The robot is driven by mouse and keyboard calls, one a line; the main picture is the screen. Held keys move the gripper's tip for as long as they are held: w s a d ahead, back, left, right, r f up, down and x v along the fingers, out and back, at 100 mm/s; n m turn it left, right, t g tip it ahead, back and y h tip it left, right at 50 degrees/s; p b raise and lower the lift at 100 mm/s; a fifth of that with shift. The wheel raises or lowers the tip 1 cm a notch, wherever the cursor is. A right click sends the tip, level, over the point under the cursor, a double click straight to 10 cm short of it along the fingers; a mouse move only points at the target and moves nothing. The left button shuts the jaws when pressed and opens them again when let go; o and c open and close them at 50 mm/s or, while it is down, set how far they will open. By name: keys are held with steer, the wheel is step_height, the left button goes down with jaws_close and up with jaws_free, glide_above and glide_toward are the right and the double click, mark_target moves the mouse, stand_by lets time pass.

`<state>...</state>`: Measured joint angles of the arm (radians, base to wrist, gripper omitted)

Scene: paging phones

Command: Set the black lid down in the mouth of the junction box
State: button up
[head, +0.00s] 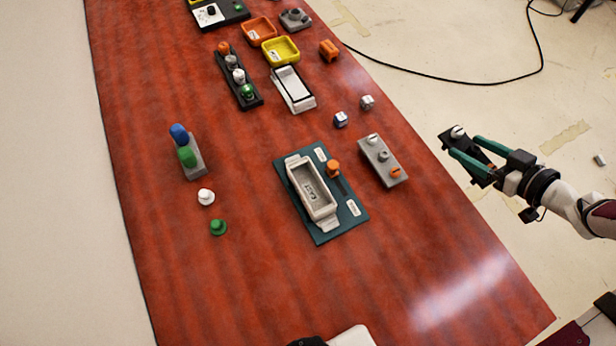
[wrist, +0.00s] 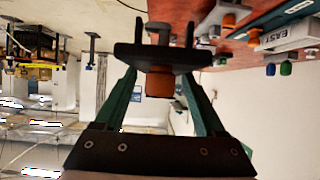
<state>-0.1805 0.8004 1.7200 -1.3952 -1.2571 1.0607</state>
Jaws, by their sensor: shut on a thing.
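The black lid (head: 447,146) is held in my gripper (head: 466,149), out past the table's right edge and above the floor. A small grey knob sits on the lid. In the wrist view the lid (wrist: 140,55) lies across the green fingers, and a reddish-brown block (wrist: 160,86) shows between them. The junction box (head: 301,181) is a pale grey open box on a teal board (head: 322,234) on the table. Its mouth is uncovered and its inside floor reads EAST. The box also shows at the upper right of the wrist view (wrist: 290,37). The lid is well apart from it.
An orange knob (head: 333,168) stands on the board beside the box. A grey knob plate (head: 379,163) lies between box and gripper. White (head: 206,197) and green (head: 218,228) knobs lie left. A white box (head: 293,90) stands behind. The table's front right is clear.

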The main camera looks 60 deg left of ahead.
stand_by(0.3)
steer(key=s+a, duration=0.4)
steer(key=a, duration=0.1)
steer(key=s+a+r, duration=0.1)
steer(key=s+a, duration=0.1)
steer(key=shift+s+a, duration=0.2)
glide_above(311, 193)
steer(key=w+a, duration=0.2)
steer(key=w, duration=0.5)
steer(key=shift+s+a+f, duration=0.1)
steer(key=shift+s+f, duration=0.15)
steer(key=shift+f, duration=0.5)
steer(key=s+d+f, duration=0.1)
steer(key=s+f, duration=0.1)
steer(key=s, duration=0.4)
steer(key=shift+s+d, duration=0.15)
steer(key=shift+d, duration=0.2)
steer(key=shift+s+d+f, duration=0.1)
steer(key=shift+s+f, duration=0.05)
steer(key=shift+f, duration=1.15)
steer(key=shift+d+f, duration=0.1)
steer(key=shift+f, duration=0.45)
steer(key=shift+f, duration=0.5)
